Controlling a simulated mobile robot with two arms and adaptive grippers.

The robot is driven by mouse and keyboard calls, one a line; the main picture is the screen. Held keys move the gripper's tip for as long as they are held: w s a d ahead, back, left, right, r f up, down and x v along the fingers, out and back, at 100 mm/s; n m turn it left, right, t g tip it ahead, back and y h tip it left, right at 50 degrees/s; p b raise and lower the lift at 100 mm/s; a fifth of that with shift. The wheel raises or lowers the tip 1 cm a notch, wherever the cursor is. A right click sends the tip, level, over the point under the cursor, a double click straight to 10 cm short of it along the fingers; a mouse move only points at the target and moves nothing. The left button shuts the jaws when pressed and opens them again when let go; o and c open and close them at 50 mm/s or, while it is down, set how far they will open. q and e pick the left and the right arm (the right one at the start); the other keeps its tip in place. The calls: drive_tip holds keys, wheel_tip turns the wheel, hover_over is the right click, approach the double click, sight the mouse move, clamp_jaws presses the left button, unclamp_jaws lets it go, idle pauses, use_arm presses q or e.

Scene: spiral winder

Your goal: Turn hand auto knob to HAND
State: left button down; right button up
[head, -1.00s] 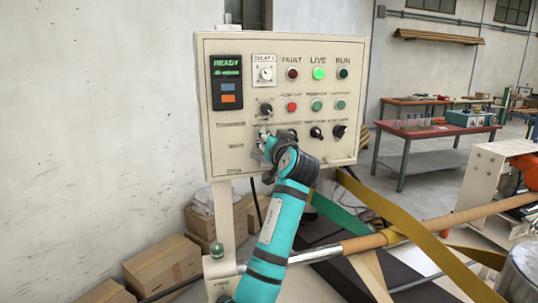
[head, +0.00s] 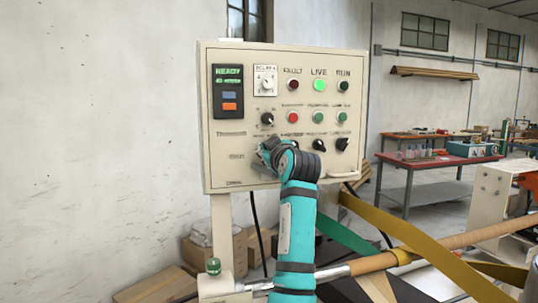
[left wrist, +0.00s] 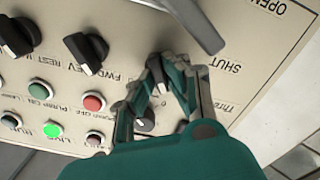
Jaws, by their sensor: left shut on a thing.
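The cream control panel (head: 222,160) stands against the wall in the head view. My left gripper (head: 268,147) is at the panel's lower left, its fingertips at the panel face. In the left wrist view, which sees the panel upside down, the fingers (left wrist: 158,74) are closed on a small dark knob, mostly hidden between them. Its pointer direction and HAND/AUTO marks are not readable. Another black knob (left wrist: 145,121) shows between the finger links; in the head view it is the knob (head: 267,118) just above the gripper. My right gripper is not in view.
Black knobs (left wrist: 86,52) and (left wrist: 17,37) sit beside the gripped one. A red button (left wrist: 93,102) and a green lamp (left wrist: 53,130) are near. A grey handle (left wrist: 190,20) juts out close to the fingers. A yellow strap (head: 420,240) crosses at right.

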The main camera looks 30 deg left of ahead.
use_arm(q)
drive_tip(key=shift+n, duration=0.3)
idle(0.4)
drive_tip(key=c, duration=1.4)
unclamp_jaws()
drive_tip(key=shift+o, duration=0.2)
drive_tip(key=shift+s+d, duration=0.1)
drive_tip(key=v, duration=1.1)
drive_tip(key=shift+s+d, duration=0.25)
drive_tip(key=shift+d, duration=0.05)
